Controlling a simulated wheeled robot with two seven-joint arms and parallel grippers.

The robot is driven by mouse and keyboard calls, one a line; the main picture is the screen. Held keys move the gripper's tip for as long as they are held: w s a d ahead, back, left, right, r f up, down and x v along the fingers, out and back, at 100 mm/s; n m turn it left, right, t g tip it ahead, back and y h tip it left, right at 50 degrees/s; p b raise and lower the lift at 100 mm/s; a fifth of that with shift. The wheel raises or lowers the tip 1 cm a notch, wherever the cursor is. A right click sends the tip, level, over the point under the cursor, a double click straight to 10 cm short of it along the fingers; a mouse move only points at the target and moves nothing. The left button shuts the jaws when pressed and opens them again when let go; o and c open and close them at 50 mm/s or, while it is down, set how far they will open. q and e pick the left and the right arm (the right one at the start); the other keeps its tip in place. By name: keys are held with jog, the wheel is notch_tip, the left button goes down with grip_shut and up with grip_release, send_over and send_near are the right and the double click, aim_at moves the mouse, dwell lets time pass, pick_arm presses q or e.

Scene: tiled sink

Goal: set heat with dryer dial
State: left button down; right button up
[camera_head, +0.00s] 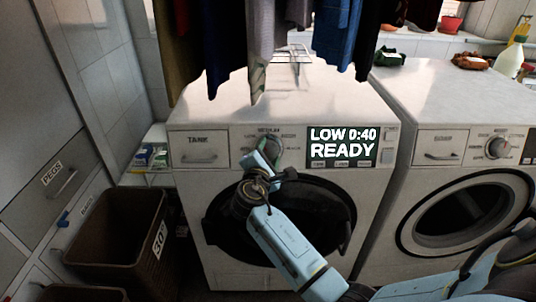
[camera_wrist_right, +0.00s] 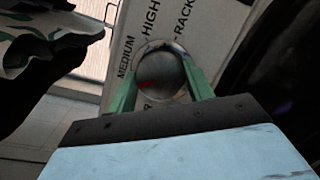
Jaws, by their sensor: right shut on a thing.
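The left dryer (camera_head: 230,262) has a front panel with a display (camera_head: 341,143) reading "LOW 0:40 READY". My right gripper (camera_head: 274,148) is at the panel's middle, left of the display, and largely hides the dial there. In the right wrist view the round grey dial (camera_wrist_right: 162,74) sits between the green fingers of my right gripper (camera_wrist_right: 163,88), which is shut on it. A small red mark shows on the dial's face. Labels "MEDIUM", "HIGH" and "-RACK-" show around it; others are covered. My left gripper is not in view.
A second machine (camera_head: 460,200) with its own knob (camera_head: 497,148) stands to the right. Clothes (camera_head: 265,40) hang above the dryer's top. A brown basket (camera_head: 115,235) stands at the lower left. My right forearm crosses before the dryer's round door (camera_head: 325,215).

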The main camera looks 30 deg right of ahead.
jog(key=o, duration=1)
jog(key=shift+c, duration=0.2)
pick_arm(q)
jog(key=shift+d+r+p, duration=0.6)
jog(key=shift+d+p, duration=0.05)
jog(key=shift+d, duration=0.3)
pick_arm(e)
jog(key=v, duration=1.3)
jog(key=shift+s, duration=0.15)
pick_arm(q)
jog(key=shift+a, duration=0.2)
pick_arm(e)
jog(key=shift+a, duration=0.1)
